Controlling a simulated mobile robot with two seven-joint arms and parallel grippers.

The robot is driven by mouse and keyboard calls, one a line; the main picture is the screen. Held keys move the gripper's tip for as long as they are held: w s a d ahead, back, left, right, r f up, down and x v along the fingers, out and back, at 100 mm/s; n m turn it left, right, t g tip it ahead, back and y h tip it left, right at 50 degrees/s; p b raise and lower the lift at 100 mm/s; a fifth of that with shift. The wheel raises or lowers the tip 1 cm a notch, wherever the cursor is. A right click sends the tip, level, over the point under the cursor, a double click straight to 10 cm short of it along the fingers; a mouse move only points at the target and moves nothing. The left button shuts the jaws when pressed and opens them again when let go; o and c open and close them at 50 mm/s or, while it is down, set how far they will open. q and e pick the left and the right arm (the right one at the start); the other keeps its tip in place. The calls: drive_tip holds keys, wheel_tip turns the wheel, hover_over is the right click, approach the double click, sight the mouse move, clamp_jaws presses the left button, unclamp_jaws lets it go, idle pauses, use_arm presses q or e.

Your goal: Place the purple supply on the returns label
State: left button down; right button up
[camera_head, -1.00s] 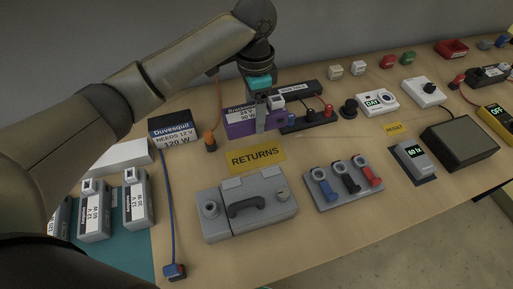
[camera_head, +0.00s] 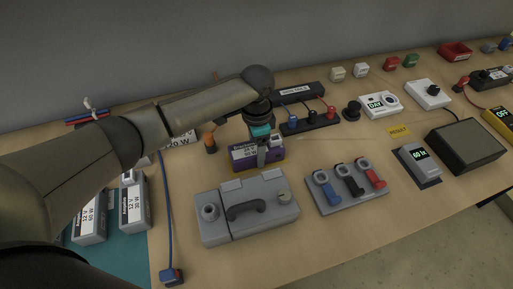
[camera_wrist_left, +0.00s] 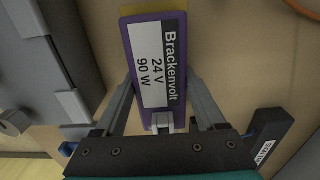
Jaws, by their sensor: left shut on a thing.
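The purple supply (camera_head: 243,155), with a white and dark label, is at the yellow returns label, whose edge (camera_head: 281,160) shows beside it in the head view. My left gripper (camera_head: 262,158) is shut on the supply from above. In the left wrist view the supply (camera_wrist_left: 153,65) sits between the two fingers (camera_wrist_left: 160,105), with its printed face reading Brackenvolt 24 V 90 W. A strip of yellow (camera_wrist_left: 140,9) shows past its far end. The supply hides most of the label, and I cannot tell whether it touches it. My right gripper is not in view.
A grey case with a handle (camera_head: 222,226) stands just in front of the supply. A plate with blue, black and red clips (camera_head: 345,187) is to the right. A black power strip (camera_head: 308,128) lies behind. An orange-topped post (camera_head: 210,142) stands left.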

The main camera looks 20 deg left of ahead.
use_arm(q)
unclamp_jaws()
drive_tip(key=shift+f, duration=0.1)
wheel_tip(320, 180, up, 12)
drive_tip(key=p, duration=0.1)
drive_tip(key=shift+p, duration=0.4)
idle(0.3)
